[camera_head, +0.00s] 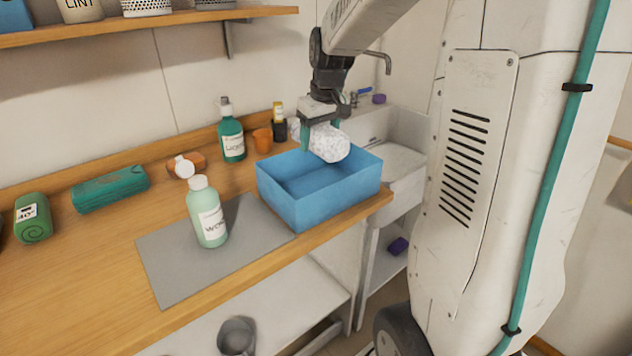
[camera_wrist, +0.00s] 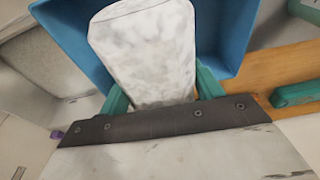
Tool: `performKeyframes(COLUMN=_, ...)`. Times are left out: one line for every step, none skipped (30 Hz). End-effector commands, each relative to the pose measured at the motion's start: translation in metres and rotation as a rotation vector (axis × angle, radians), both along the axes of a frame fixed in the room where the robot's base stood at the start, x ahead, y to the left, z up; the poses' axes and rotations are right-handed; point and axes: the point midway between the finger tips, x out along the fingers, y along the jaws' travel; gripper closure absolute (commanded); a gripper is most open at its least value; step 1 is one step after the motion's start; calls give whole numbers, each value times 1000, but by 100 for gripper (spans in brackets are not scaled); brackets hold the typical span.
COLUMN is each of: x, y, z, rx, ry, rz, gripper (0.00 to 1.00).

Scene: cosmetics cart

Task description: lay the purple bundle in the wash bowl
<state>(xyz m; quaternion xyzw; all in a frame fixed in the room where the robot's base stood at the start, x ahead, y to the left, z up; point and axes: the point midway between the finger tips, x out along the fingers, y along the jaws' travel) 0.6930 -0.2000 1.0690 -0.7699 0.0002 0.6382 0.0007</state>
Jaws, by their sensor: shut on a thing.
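My gripper (camera_head: 318,134) is shut on a white-and-grey speckled roll (camera_head: 329,143), which is not purple. It holds the roll tilted over the right part of an open blue box (camera_head: 318,204). The wrist view shows the roll (camera_wrist: 145,50) between the green fingers, with the blue box (camera_wrist: 228,25) around and behind it. Whether the roll touches the box is unclear. A purple thing (camera_head: 398,246) lies on the low shelf under the sink, and a small purple one (camera_head: 379,99) sits at the sink's back. I cannot tell which thing is the wash bowl; a grey pot (camera_head: 237,335) stands low down.
A pale green bottle (camera_head: 208,212) stands on a grey mat (camera_head: 160,265) left of the box. The sink (camera_head: 400,155) is to the right.

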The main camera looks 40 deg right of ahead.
Motion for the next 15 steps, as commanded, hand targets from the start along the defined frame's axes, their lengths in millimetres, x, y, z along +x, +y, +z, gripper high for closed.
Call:
performKeyframes(x=-1, y=0, z=-15, rx=2, ry=5, rz=0, gripper=71)
performKeyframes(x=0, y=0, z=-23, rx=2, ry=4, rz=0, gripper=71)
performKeyframes(x=0, y=0, z=-34, rx=2, ry=4, rz=0, gripper=71)
performKeyframes(x=-1, y=0, z=-42, rx=2, ry=4, rz=0, gripper=71)
performKeyframes(x=0, y=0, z=-49, rx=2, ry=3, rz=0, gripper=71)
performKeyframes(x=0, y=0, z=-58, rx=2, ry=3, rz=0, gripper=71)
performKeyframes(x=0, y=0, z=-64, rx=2, ry=3, rz=0, gripper=71)
performKeyframes(x=0, y=0, z=-69, rx=2, ry=2, rz=0, gripper=71)
performKeyframes(x=0, y=1, z=-75, rx=2, ry=2, rz=0, gripper=71)
performKeyframes(x=0, y=1, z=-79, rx=1, ry=1, rz=0, gripper=71)
performKeyframes(x=1, y=1, z=-81, rx=1, ry=-1, rz=1, gripper=71)
performKeyframes(x=1, y=1, z=-84, rx=1, ry=-1, rz=1, gripper=71)
performKeyframes(x=1, y=1, z=-86, rx=1, ry=-1, rz=1, gripper=71)
performKeyframes(x=1, y=1, z=-88, rx=1, ry=-1, rz=1, gripper=71)
performKeyframes(x=1, y=1, z=-90, rx=1, ry=0, rz=2, gripper=71)
